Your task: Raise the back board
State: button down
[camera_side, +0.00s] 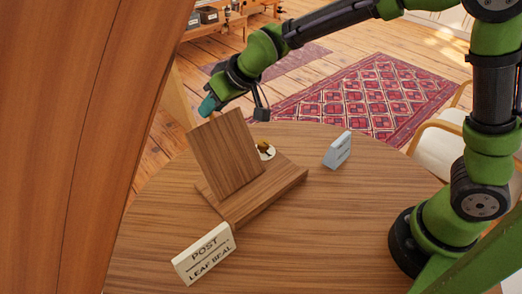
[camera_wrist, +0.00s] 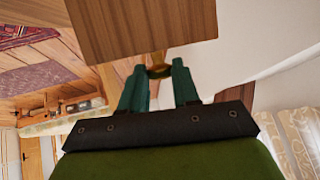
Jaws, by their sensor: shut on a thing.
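The back board (camera_side: 226,155) is a flat brown wooden panel, tilted up from a wooden base (camera_side: 268,192) on the round table. In the wrist view the board (camera_wrist: 140,25) fills the top middle. A small brass-coloured knob on a short stem (camera_wrist: 159,71) shows at its near edge. My gripper (camera_side: 208,106) is at the board's upper edge in the side view. In the wrist view, my gripper's teal fingers (camera_wrist: 159,68) stand on either side of the knob, shut on it. The exact contact is partly hidden.
A pale round piece with a brass top (camera_side: 264,149) is behind the board. A grey-white block (camera_side: 338,150) stands to the right. A large wooden panel (camera_side: 75,120) blocks the left. The table (camera_side: 340,230) is clear front right.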

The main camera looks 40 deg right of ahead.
jog(key=s+r, duration=0.1)
jog(key=s, duration=1)
jog(key=shift+a+r, duration=0.15)
jog(key=c, duration=0.8)
grip_release()
jog(key=shift+w+d, duration=0.1)
jog(key=shift+d, duration=0.25)
jog(key=v, duration=1.7)
jog(key=shift+w+a+r, duration=0.15)
jog(key=shift+w+r, duration=0.05)
jog(key=shift+r, duration=0.1)
